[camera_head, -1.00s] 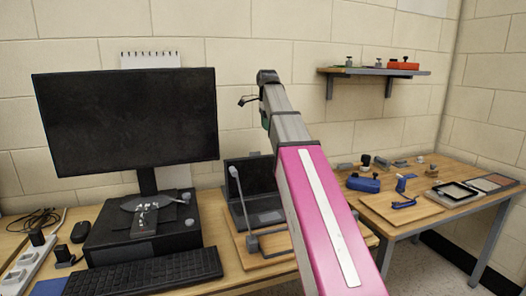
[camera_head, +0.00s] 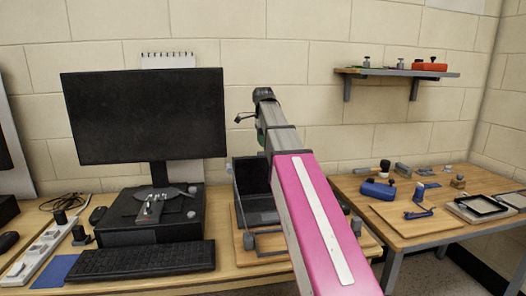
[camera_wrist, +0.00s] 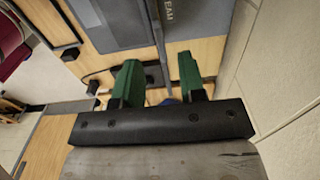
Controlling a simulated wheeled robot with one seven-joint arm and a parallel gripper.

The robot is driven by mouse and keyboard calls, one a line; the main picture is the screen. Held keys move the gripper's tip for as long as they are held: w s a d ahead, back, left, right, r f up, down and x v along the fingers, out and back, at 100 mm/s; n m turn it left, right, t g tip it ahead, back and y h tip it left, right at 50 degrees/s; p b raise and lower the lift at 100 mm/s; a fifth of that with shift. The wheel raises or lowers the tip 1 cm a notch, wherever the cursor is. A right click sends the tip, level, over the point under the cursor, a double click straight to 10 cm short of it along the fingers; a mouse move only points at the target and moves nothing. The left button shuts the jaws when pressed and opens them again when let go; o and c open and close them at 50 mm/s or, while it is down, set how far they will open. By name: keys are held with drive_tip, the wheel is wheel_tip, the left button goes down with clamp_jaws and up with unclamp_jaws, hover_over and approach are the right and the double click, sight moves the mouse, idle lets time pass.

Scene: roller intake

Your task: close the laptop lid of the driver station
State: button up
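The laptop (camera_head: 254,176) stands on a wooden board on the desk, right of the monitor, with its lid raised and its dark screen facing me. My arm hides its right part. In the head view, only a green bit of my gripper (camera_head: 261,138) shows, above the lid's top edge. In the wrist view, the two green fingers of my gripper (camera_wrist: 160,84) are apart with nothing clamped between them. The lid (camera_wrist: 160,38) appears nearly edge-on, lined up with the gap; its back carries lettering. I cannot tell whether its edge is between the fingers in depth.
A monitor (camera_head: 146,115) and a keyboard (camera_head: 145,260) stand left of the laptop. A grey bar frame (camera_head: 249,240) is at the laptop board's front. A right-hand table (camera_head: 436,239) holds tools and trays. A wall shelf (camera_head: 400,73) is at upper right. The wall is close behind the laptop.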

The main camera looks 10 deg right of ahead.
drive_tip(key=shift+f, duration=2.2)
clamp_jaws()
